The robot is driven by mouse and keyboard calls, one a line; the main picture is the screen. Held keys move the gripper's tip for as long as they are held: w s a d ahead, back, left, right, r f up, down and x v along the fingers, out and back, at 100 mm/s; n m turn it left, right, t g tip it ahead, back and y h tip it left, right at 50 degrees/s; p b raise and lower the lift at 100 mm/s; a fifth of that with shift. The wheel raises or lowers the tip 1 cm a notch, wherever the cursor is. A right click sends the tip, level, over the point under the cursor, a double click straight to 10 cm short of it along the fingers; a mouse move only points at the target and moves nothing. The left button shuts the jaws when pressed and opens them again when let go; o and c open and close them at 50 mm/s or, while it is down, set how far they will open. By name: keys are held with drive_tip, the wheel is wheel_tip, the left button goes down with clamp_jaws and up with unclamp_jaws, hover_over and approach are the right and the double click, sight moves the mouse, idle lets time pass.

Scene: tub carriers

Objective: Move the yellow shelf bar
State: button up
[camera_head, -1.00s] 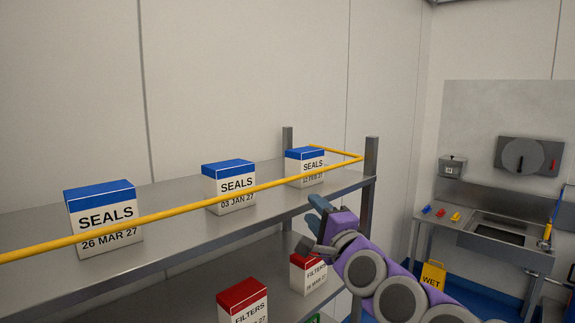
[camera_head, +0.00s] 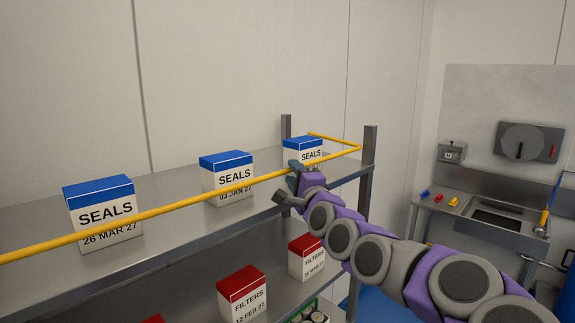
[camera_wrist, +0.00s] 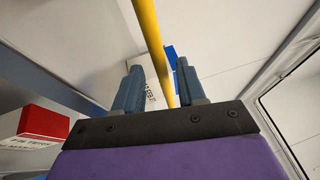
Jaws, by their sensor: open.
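The yellow shelf bar (camera_head: 165,208) runs along the front of the upper shelf, in front of the blue-topped SEALS boxes, and bends back at the right end. My gripper (camera_head: 287,180) is at the bar's right part, near the right SEALS box (camera_head: 303,152). In the wrist view the bar (camera_wrist: 150,42) passes between the two blue fingers of my gripper (camera_wrist: 156,88), which stand open on either side of it. I see no finger closed on the bar. The gripper hides a little of the bar and the box in the head view.
Two more SEALS boxes stand on the upper shelf (camera_head: 160,190), in the middle (camera_head: 228,178) and at the left (camera_head: 102,212). Red-topped FILTERS boxes (camera_head: 243,294) stand on the lower shelf. A grey post (camera_head: 368,160) is right of my gripper. A sink bench (camera_head: 480,215) stands far right.

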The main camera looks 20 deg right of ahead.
drive_tip(key=w, duration=0.3)
drive_tip(key=shift+w+d+r, duration=0.15)
drive_tip(key=shift+d+r, duration=0.1)
drive_tip(key=shift+d, duration=0.15)
drive_tip(key=shift+w+a+r+p, duration=0.15)
drive_tip(key=shift+w+a+p, duration=0.25)
drive_tip(key=shift+w, duration=0.15)
drive_tip(key=shift+d, duration=0.2)
drive_tip(key=c, duration=0.6)
clamp_jaws()
